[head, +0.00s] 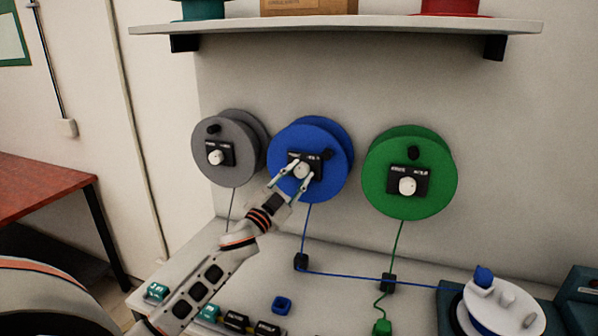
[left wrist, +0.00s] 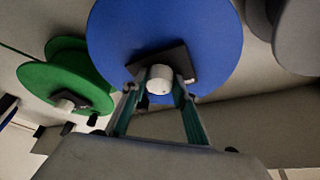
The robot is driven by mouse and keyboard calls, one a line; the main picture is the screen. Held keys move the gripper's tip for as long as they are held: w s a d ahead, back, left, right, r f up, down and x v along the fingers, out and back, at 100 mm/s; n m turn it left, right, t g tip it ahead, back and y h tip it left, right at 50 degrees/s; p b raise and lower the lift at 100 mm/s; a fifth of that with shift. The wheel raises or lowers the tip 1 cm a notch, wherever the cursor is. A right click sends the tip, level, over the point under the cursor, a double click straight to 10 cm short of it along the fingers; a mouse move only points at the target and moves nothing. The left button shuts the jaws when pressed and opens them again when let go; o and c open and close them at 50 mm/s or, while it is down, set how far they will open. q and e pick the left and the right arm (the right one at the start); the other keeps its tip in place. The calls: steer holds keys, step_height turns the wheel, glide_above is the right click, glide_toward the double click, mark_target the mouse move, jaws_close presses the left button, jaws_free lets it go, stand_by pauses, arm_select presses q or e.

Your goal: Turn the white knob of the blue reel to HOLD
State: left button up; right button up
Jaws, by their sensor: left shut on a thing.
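The blue reel (head: 328,132) is mounted on the wall between two other reels. Its white knob (head: 302,171) sits on a black label plate (head: 322,163) at the reel's middle; the lettering is too small to read. My left gripper (head: 299,177) reaches up from below and is shut on the white knob, a finger on either side. In the left wrist view the knob (left wrist: 160,79) stands between the fingertips (left wrist: 158,92), in front of the blue reel (left wrist: 185,35). The knob's pointer direction cannot be made out. My right gripper is not in view.
A grey reel (head: 226,135) is close on the left and a green reel (head: 410,150) on the right, each with a white knob. A shelf (head: 350,27) runs above. A blue cord (head: 345,273) crosses the bench below, where small labelled blocks lie.

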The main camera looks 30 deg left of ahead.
arm_select(q)
steer(key=m+g+h, duration=0.1)
steer(key=m, duration=0.3)
steer(key=m+g+h, duration=0.1)
steer(key=m, duration=0.2)
steer(key=shift+a+r+m, duration=0.2)
steer(key=shift+m, duration=0.2)
steer(key=shift+m+g+h, duration=0.3)
steer(key=shift+m+g, duration=0.2)
steer(key=shift+m, duration=0.6)
steer(key=shift+r+m+g, duration=0.1)
steer(key=shift+m+g, duration=0.3)
steer(key=shift+m, duration=0.4)
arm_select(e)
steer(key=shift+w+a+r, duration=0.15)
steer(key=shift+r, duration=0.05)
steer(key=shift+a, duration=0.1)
arm_select(q)
steer(key=o, duration=1.1)
steer(key=shift+d, duration=0.1)
